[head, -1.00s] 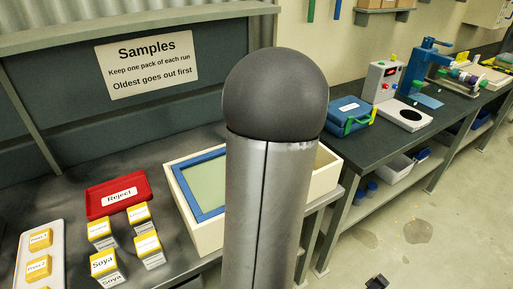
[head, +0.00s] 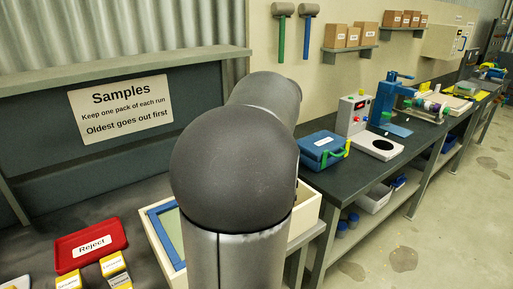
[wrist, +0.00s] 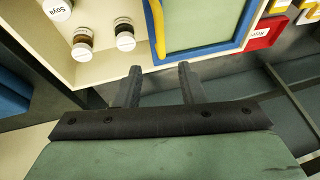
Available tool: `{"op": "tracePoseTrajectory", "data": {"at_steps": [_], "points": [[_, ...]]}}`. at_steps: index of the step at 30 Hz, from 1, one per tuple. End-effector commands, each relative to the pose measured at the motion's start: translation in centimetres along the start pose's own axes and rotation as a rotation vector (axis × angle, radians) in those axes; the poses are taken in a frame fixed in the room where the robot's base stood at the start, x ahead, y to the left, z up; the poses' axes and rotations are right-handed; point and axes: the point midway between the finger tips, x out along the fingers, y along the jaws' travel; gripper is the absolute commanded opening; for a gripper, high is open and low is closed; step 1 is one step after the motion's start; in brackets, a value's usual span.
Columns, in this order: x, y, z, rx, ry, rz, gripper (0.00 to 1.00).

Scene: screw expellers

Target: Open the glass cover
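The glass cover (wrist: 200,25) is a pale green pane in a blue frame, with a yellow handle (wrist: 156,28) along its left side in the wrist view. It lies over part of a cream box (wrist: 90,68). In the head view the blue-framed cover (head: 163,221) shows only in part, as my arm hides the rest. My gripper (wrist: 160,76) is open and empty in the wrist view. Its fingertips are just below the box's edge and the handle in the picture. I cannot tell the exact gap. The gripper is hidden in the head view.
Several jars (wrist: 82,42) stand in the box's uncovered part. A red Reject tray (head: 90,246) and yellow-and-white packs (head: 113,265) lie left of the box. A blue case (head: 322,148) and machines stand on the bench to the right. A Samples sign (head: 120,107) is behind.

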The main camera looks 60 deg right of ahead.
Motion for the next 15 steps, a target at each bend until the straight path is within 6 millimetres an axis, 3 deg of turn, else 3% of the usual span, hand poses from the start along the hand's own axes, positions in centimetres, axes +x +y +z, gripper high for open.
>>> {"op": "tracePoseTrajectory", "data": {"at_steps": [6, 15], "points": [[-4.0, 0.0, -0.1, -0.001, 0.001, 0.002, 0.36], [-5.6, 0.0, 0.0, -0.001, -0.001, 0.0, 0.36]]}}
